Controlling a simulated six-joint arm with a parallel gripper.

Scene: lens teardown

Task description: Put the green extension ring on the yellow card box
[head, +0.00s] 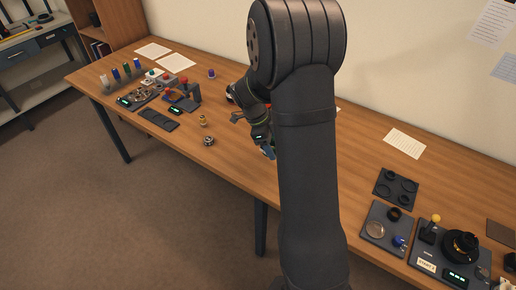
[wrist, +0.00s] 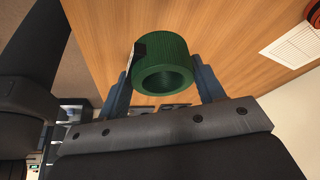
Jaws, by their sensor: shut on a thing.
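The green extension ring (wrist: 165,48) is a thick ribbed ring. In the wrist view it sits between the two blue fingers of my gripper (wrist: 164,76), which is shut on it. Its open bore faces the camera, and a small black and white patch shows on its left side. In the head view my gripper (head: 267,149) hangs over the middle of the table, partly behind my arm, and I cannot make out the ring there. I cannot pick out the yellow card box in either view; my arm hides part of the table.
The wooden table (head: 225,158) has much bare top near my gripper. A small brass piece (head: 203,121) and a dark round part (head: 208,141) stand to its left. Several devices crowd the left end. Dark trays (head: 381,207) and a black instrument (head: 460,247) stand at right.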

